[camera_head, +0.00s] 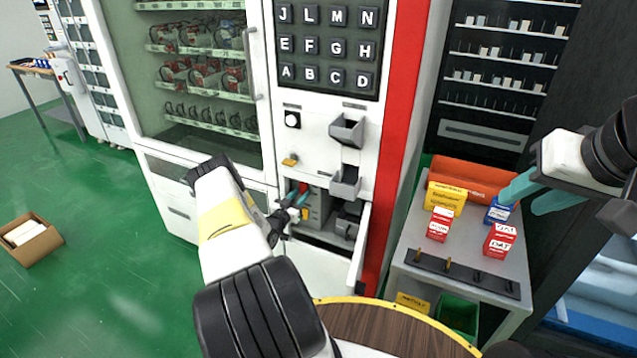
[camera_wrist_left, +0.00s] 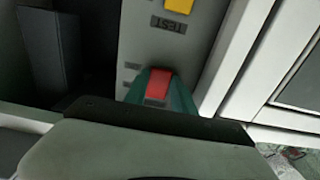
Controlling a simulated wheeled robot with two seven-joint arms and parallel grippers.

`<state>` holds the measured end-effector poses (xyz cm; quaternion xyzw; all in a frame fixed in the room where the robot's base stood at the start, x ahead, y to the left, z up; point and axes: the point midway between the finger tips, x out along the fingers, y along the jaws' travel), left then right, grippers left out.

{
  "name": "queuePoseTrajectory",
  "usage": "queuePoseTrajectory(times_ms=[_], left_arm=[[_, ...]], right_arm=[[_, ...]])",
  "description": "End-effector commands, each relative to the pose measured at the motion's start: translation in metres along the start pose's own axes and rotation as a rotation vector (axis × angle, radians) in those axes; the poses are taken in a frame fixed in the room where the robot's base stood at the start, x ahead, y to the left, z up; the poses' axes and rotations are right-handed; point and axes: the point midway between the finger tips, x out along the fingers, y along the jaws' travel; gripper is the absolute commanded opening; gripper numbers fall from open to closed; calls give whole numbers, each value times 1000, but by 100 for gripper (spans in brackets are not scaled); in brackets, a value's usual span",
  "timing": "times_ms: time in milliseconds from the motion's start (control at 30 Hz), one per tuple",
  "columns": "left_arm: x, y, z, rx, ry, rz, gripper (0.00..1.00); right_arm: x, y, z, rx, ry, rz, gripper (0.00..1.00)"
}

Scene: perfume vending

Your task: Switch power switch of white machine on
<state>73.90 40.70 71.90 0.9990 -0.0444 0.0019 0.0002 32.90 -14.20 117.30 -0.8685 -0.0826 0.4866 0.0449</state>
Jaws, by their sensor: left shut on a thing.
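The white machine (camera_head: 312,158) stands in the middle of the head view with its lower service door (camera_head: 361,250) open. Inside the opening is a grey panel (camera_head: 314,217). My left gripper (camera_head: 299,194) reaches into the opening. In the left wrist view, its teal fingers are shut on the red power switch (camera_wrist_left: 158,84), which shows between them. A yellow button (camera_wrist_left: 179,5) with a TEST label lies above the switch on the panel. My right gripper (camera_head: 532,193) is open and empty, above the side table at the right. Whether the switch is on cannot be told.
The side table (camera_head: 408,247) holds a yellow box (camera_head: 445,197), red boxes (camera_head: 500,240), a blue box (camera_head: 498,211) and an orange tray (camera_head: 470,176). A round wooden table (camera_head: 385,332) is in front. A cardboard box (camera_head: 35,250) lies on the open green floor at left.

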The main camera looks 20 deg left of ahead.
Motion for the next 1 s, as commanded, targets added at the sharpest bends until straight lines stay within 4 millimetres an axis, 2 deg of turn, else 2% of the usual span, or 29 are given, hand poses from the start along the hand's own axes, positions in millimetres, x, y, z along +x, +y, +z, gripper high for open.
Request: queuePoseTrajectory(times_ms=[400, 800, 833, 933, 1000], left_arm=[[4, 0, 8, 0, 230, -2, 0], [4, -1, 7, 0, 257, -1, 0], [4, -1, 7, 0, 257, -1, 35], [4, 0, 8, 0, 257, -1, 53], [4, 0, 8, 0, 257, 0, 53]], right_arm=[[0, 0, 0, 0, 0, 0, 36], [0, 0, 0, 0, 0, 0, 36], [0, 0, 0, 0, 0, 0, 36], [0, 0, 0, 0, 0, 0, 36], [0, 0, 0, 0, 0, 0, 36]])
